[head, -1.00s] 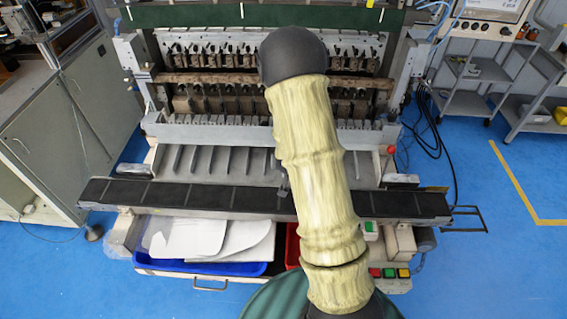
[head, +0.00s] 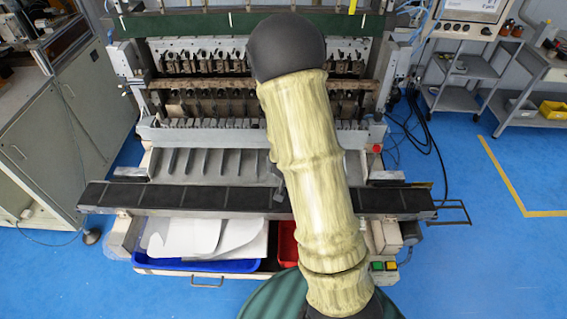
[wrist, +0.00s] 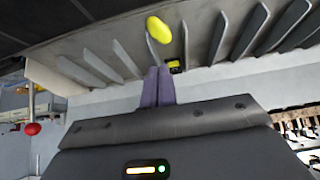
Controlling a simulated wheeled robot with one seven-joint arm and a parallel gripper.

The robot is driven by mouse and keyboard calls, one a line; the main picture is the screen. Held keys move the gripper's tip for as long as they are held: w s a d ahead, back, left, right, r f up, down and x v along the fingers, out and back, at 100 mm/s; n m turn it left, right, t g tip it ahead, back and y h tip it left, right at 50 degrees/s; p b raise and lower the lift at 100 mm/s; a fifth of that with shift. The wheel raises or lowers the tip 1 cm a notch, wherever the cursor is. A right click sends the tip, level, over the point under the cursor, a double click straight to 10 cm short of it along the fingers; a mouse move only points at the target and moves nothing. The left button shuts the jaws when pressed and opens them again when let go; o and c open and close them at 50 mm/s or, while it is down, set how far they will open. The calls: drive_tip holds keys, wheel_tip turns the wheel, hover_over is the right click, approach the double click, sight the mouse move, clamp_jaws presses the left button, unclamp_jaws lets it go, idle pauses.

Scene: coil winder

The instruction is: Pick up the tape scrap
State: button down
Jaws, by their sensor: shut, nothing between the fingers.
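In the wrist view, my gripper (wrist: 158,72) has its two purple-grey fingers pressed together with nothing between them. A bright yellow oval piece (wrist: 159,30) shows just beyond the fingertips, in front of the grey finned shelf. A smaller yellow and black piece (wrist: 175,66) shows right beside the fingertips. I cannot tell for sure which of these is the tape scrap, nor whether the fingers touch either. In the head view my arm covers the middle of the machine, and neither yellow piece can be made out there.
The coil winder's grey finned shelf (head: 205,163) lies behind a long black front ledge (head: 160,196). A blue tray (head: 230,266) with white sheets and a red bin (head: 287,243) sit below. A red knob (wrist: 32,129) shows at left in the wrist view. Blue floor is open at right.

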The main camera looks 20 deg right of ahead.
drive_tip(key=shift+v, duration=1.2)
drive_tip(key=shift+a, duration=0.1)
drive_tip(key=s+a+r+n+g+y, duration=0.1)
drive_tip(key=s+a+r+n+g, duration=0.1)
drive_tip(key=s+a+r, duration=0.2)
drive_tip(key=s+a+r+n+g+y+b, duration=0.1)
drive_tip(key=s+a+r, duration=0.4)
drive_tip(key=s, duration=0.5)
drive_tip(key=shift+s+r+n+g+y, duration=0.25)
drive_tip(key=shift+n+g+y, duration=0.4)
drive_tip(key=shift+n, duration=0.35)
